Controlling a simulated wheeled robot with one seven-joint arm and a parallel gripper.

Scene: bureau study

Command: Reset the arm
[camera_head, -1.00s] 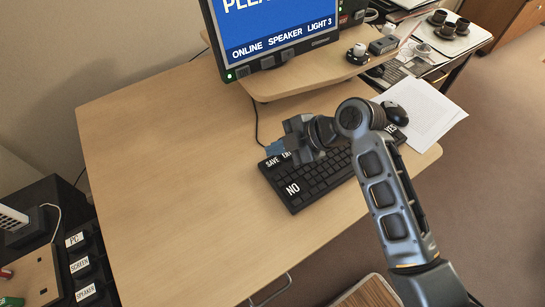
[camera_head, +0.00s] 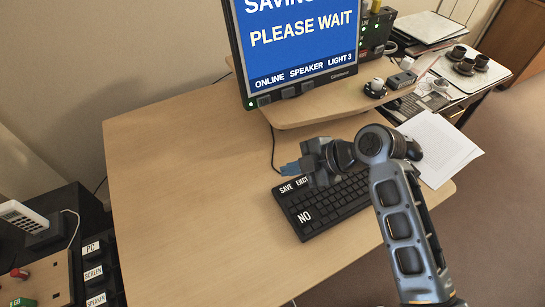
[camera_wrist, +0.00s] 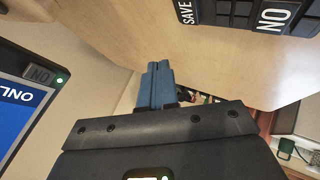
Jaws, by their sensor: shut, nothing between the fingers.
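My arm reaches up from the bottom right of the head view, over the desk. My gripper (camera_head: 290,169) hangs above the back left part of the black keyboard (camera_head: 335,203), near its SAVE and EJECT keys. In the wrist view, the blue fingers (camera_wrist: 156,85) are together with nothing between them. The keyboard also shows at the top right of the wrist view (camera_wrist: 240,14), apart from the fingers. My arm hides part of the keyboard's right side.
The monitor (camera_head: 300,40) reads PLEASE WAIT and stands behind the gripper on a raised shelf (camera_head: 310,110). White papers (camera_head: 440,148) lie right of the arm. Labelled black switches (camera_head: 93,272) are at the lower left. The desk's left half (camera_head: 180,190) is clear.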

